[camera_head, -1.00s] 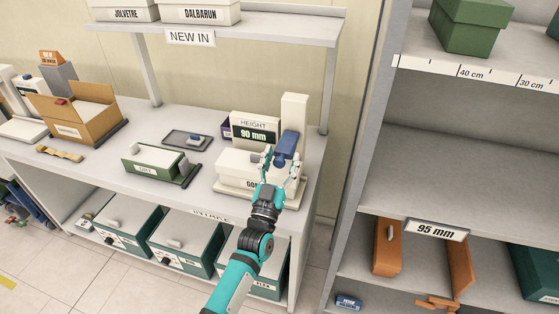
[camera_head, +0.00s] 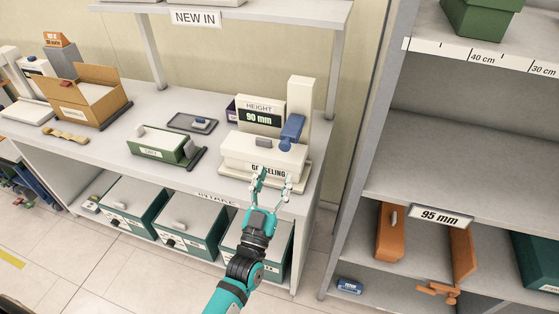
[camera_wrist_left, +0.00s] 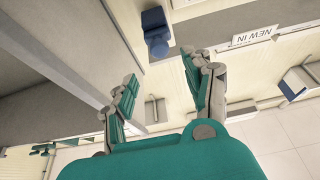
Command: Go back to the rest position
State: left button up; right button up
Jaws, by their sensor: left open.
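My left gripper (camera_head: 271,184) is open and empty in the head view. It is in front of the white box on the height gauge (camera_head: 297,100), near the table's front edge. In the left wrist view my gripper (camera_wrist_left: 162,85) shows two spread fingers with nothing between them. The gauge has a blue slider (camera_head: 291,131) and a display reading 90 mm. The slider rests at or just above the white box (camera_head: 262,152); I cannot tell if they touch. My right gripper is not in view.
The intake table (camera_head: 100,150) holds a green box (camera_head: 160,147), a small grey tray (camera_head: 192,121) and an open cardboard box (camera_head: 88,95). Green drawers (camera_head: 190,222) are below. A tall grey shelf (camera_head: 430,165) with an orange holder (camera_head: 390,232) stands right.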

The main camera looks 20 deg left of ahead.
pick_arm(q)
jog(key=shift+v, duration=0.95)
jog(key=s+f+m+g, duration=0.1)
jog(key=s+f+g, duration=0.3)
jog(key=f, duration=0.8)
jog(key=s+f+g+h, duration=0.1)
jog(key=s+f+g, duration=0.2)
jog(key=f, duration=0.8)
jog(key=s+f+m+g, duration=0.1)
jog(key=s+f+g, duration=0.3)
jog(key=f, duration=0.8)
jog(key=s+a+f+g, duration=0.2)
jog(key=s+f, duration=0.4)
jog(key=s, duration=0.4)
jog(key=s+a+f+g+y, duration=0.1)
jog(key=s+a+f+g, duration=0.2)
jog(key=s, duration=0.8)
jog(key=s+a+f+g, duration=0.3)
jog(key=s+f+g, duration=0.2)
jog(key=s+f, duration=0.5)
jog(key=shift+s+a+f+g+y, duration=0.2)
jog(key=shift+s+g+y, duration=0.15)
jog(key=shift+s, duration=0.35)
